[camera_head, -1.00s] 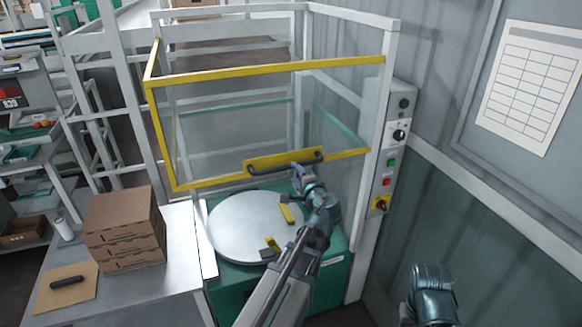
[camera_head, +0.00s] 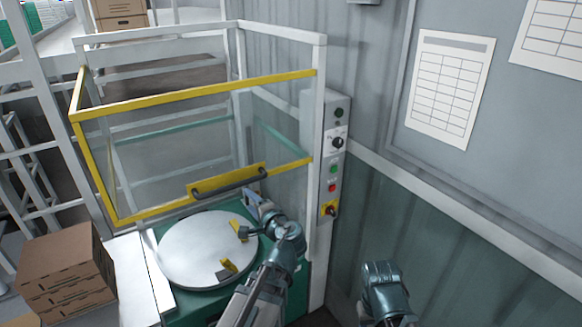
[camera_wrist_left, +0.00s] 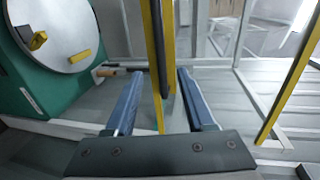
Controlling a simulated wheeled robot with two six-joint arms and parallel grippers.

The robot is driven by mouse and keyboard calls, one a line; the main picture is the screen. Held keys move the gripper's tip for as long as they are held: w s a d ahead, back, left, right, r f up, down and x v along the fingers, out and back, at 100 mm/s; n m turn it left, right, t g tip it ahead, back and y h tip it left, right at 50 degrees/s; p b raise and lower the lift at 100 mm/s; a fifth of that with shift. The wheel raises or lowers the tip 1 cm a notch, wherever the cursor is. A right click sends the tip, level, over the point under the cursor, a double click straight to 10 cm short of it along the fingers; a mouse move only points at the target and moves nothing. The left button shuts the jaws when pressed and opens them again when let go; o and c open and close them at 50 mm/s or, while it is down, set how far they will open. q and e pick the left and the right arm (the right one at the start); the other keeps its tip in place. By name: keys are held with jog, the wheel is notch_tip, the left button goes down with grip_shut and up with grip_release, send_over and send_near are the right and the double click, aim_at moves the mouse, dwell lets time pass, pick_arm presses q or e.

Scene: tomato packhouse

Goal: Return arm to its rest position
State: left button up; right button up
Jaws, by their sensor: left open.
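My left arm reaches from the bottom of the head view to the machine's guard. Its left gripper (camera_head: 251,199) is just below the right end of the black handle (camera_head: 228,184) on the guard's yellow lower bar (camera_head: 205,191). In the left wrist view the gripper (camera_wrist_left: 158,75) is open, its two blue fingers apart. The yellow bar (camera_wrist_left: 152,60) and black handle (camera_wrist_left: 159,45) show between the fingers; I cannot tell whether they touch. My right arm (camera_head: 385,290) shows only as a link at the bottom right; its gripper is out of view.
A round white turntable (camera_head: 190,250) with yellow-and-dark blocks sits below the guard on a green base. A control panel (camera_head: 335,160) is on the post to the right. Brown boxes (camera_head: 65,268) stand on the table at left. A grey-green wall (camera_head: 470,260) closes the right side.

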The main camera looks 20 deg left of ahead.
pick_arm(q)
jog(key=s+d+f+n+g+h+b, duration=0.2)
jog(key=s+d+f+g+h, duration=0.15)
jog(key=d+f, duration=0.45)
jog(key=s+d+f+n+g+h+b, duration=0.25)
jog(key=s+d+f, duration=0.25)
jog(key=f, duration=0.5)
jog(key=s+d+f+g+h+b, duration=0.3)
jog(key=s+d+f, duration=0.4)
jog(key=s+d, duration=0.3)
jog(key=d+g+h, duration=0.1)
jog(key=d, duration=0.2)
jog(key=shift+s+d+g+h, duration=0.2)
jog(key=shift+d+g+h, duration=0.2)
